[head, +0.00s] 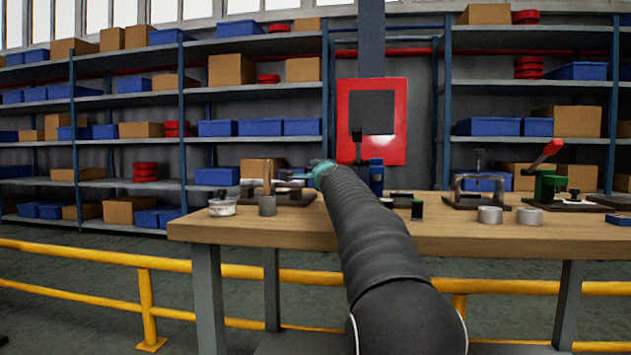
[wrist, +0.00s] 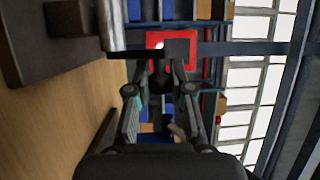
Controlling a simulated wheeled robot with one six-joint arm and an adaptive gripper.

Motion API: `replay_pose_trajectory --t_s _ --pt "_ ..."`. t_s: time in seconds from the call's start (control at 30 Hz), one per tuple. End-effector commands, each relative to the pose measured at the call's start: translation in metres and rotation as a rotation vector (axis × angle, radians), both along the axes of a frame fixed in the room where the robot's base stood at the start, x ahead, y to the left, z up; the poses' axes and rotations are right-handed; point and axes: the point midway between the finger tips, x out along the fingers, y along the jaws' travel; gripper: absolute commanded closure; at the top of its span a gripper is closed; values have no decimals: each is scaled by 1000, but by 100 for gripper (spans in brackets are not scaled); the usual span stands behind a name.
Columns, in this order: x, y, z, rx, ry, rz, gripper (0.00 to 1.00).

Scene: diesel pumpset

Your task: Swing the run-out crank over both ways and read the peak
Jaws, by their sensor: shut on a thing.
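My gripper (wrist: 161,72) reaches forward over the bench in the wrist view, its two fingers closed in around a dark round knob (wrist: 160,84). I take this knob for the handle of the run-out crank; the rest of the crank is hidden or too dark to make out. A grey metal cylinder (wrist: 112,28) on a dark base stands beside the fingers at upper left. In the head view my arm covers much of the middle, and the gripper (head: 287,176) shows small at the fixture (head: 290,196) on the bench's left. I cannot make out a dial or its reading.
The wooden bench (head: 260,228) also holds a blue upright clamp (head: 376,178), a grey-framed fixture (head: 480,187), grey cylinders (head: 490,215) and a green tool with a red lever (head: 545,182). A white tub (head: 222,207) stands at left. A yellow rail (head: 90,255) runs below.

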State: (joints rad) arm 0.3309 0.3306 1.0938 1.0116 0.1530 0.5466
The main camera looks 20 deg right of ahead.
Motion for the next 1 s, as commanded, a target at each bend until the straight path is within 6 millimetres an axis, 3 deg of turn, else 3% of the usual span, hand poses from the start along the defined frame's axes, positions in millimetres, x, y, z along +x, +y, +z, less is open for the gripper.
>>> replay_pose_trajectory --t_s 0.3,0.33,0.43,0.77,1.0 --pt "0 0 -1 -1 0 1 100" --pt "0 0 -1 -1 0 1 76" --pt "0 0 -1 -1 0 1 53" --pt "-1 0 0 0 -1 1 53" --pt "-13 3 0 0 -2 2 53"
